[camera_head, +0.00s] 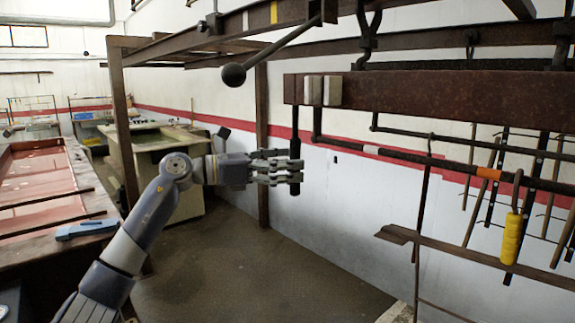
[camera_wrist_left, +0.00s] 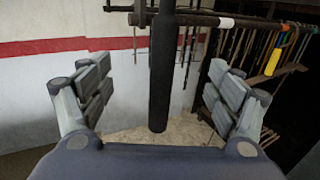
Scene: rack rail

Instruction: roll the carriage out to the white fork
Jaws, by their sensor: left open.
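A rust-brown beam (camera_head: 430,92), which may be the carriage, spans the upper right of the head view. Two pale blocks (camera_head: 323,90) sit side by side near its left end; I cannot tell whether they are the white fork. A dark upright handle (camera_head: 295,160) hangs below that end. My left gripper (camera_head: 285,168) is open at the handle's height. In the left wrist view the handle (camera_wrist_left: 162,75) stands upright between the spread fingers, apart from both. My right gripper is not in view.
A dark ball-ended lever (camera_head: 233,75) slants down from the upper frame. A thin rail (camera_head: 430,160) with white and orange bands runs below the beam, with hooks and a yellow-gripped tool (camera_head: 512,238). A red-topped table (camera_head: 40,185) stands left. The floor below is clear.

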